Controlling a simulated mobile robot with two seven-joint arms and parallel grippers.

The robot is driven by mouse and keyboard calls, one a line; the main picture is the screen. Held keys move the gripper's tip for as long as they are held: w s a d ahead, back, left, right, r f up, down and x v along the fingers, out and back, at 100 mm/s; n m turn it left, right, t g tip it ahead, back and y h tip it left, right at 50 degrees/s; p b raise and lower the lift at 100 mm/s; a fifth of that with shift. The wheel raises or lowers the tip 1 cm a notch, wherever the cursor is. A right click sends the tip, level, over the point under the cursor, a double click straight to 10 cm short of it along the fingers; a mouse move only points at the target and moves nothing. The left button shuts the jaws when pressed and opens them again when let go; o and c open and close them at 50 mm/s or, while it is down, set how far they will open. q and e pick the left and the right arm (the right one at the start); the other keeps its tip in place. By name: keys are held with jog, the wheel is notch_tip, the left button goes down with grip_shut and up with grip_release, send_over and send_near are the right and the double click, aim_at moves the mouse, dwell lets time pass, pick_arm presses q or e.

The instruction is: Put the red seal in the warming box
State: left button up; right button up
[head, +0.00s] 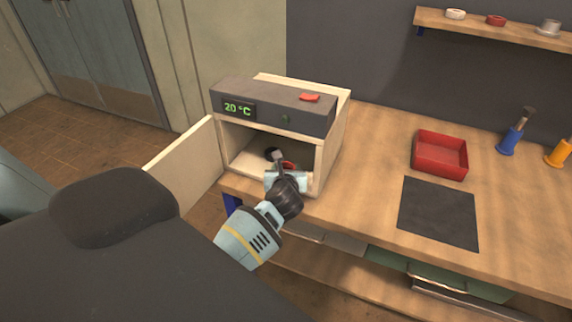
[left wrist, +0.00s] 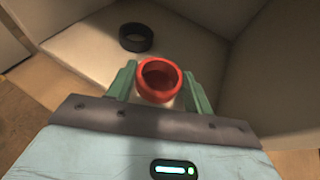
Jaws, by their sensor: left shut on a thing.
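The warming box (head: 333,125) is a pale wooden box with a dark front panel that reads 20 °C. Its door (head: 184,160) stands open to the left. My left gripper (head: 280,164) reaches into the front of the box and is shut on the red seal (head: 290,165). In the left wrist view the red seal (left wrist: 159,77) shows as a ring between the two green fingers, above the box floor (left wrist: 85,55). Whether it touches the floor I cannot tell. My right gripper is not in view.
A black ring (left wrist: 136,37) lies on the box floor ahead of the gripper. A red tray (head: 440,155) and a dark mat (head: 438,212) are on the bench at right. A shelf (head: 520,31) holds a white ring, a red ring and a metal piece.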

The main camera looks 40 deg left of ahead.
aim_at(286, 165)
pick_arm(q)
jog(key=shift+w+a, duration=0.2)
jog(key=w+a, duration=0.2)
jog(key=w, duration=0.1)
jog(key=shift+a+f, duration=0.1)
jog(key=shift+s+f, duration=0.1)
jog(key=shift+f, duration=0.6)
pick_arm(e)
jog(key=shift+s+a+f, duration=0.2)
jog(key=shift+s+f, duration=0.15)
pick_arm(q)
jog(key=shift+r, duration=0.1)
jog(key=shift+f+b, duration=0.2)
jog(key=shift+b, duration=0.1)
jog(key=o, duration=1)
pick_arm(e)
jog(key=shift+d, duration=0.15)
